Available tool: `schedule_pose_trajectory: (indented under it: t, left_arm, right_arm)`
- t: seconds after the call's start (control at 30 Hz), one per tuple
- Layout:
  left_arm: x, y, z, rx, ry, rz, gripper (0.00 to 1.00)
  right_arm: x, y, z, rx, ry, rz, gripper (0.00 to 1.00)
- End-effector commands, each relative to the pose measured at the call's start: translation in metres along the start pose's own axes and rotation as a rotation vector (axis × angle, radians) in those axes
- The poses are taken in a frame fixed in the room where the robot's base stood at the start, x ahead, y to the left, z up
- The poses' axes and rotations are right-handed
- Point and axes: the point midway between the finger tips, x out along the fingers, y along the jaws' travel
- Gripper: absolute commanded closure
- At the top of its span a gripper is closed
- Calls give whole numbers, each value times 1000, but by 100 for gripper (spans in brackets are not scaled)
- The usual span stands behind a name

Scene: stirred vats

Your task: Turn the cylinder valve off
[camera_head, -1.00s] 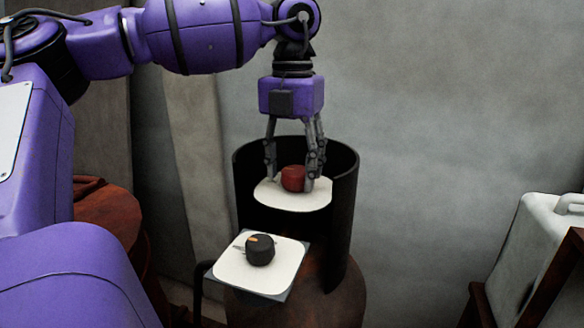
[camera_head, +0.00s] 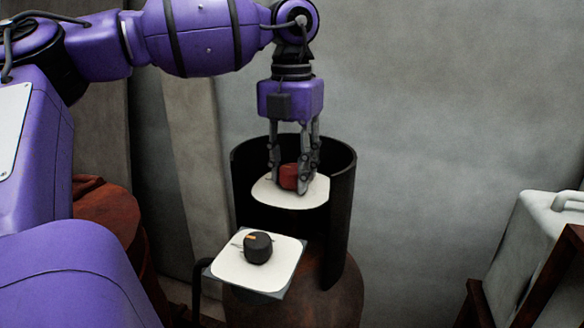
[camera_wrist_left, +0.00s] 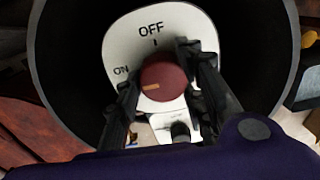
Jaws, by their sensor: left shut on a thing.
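The cylinder valve is a dark red knob (camera_head: 288,177) on a white dial plate (camera_head: 291,200) inside a dark, open-sided collar (camera_head: 343,215). In the left wrist view the knob (camera_wrist_left: 166,80) has a tan pointer line on its left side, toward the ON mark (camera_wrist_left: 121,71). The OFF mark (camera_wrist_left: 151,30) and its tick are at the top of the plate. My left gripper (camera_head: 290,187) points down with its fingers on either side of the knob, shut on it. The fingers hide part of the knob and plate. My right gripper is not in view.
A black knob (camera_head: 258,248) with an orange mark sits on a second white plate (camera_head: 283,275) in front, lower down. The rusty cylinder (camera_head: 345,300) stands below the collar. A pale container (camera_head: 538,235) stands at right. A grey wall is behind.

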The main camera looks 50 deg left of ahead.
Motion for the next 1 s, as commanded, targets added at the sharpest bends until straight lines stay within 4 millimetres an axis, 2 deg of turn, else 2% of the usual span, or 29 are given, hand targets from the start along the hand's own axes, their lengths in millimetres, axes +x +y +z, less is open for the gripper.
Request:
schedule_pose_trajectory:
  t: [0.27,1.0]
  left_arm:
    - [0,2,2,161,1,9,90]
    - [0,0,6,857,1,9,90]
  right_arm:
    - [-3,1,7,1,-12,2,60]
    - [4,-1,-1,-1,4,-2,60]
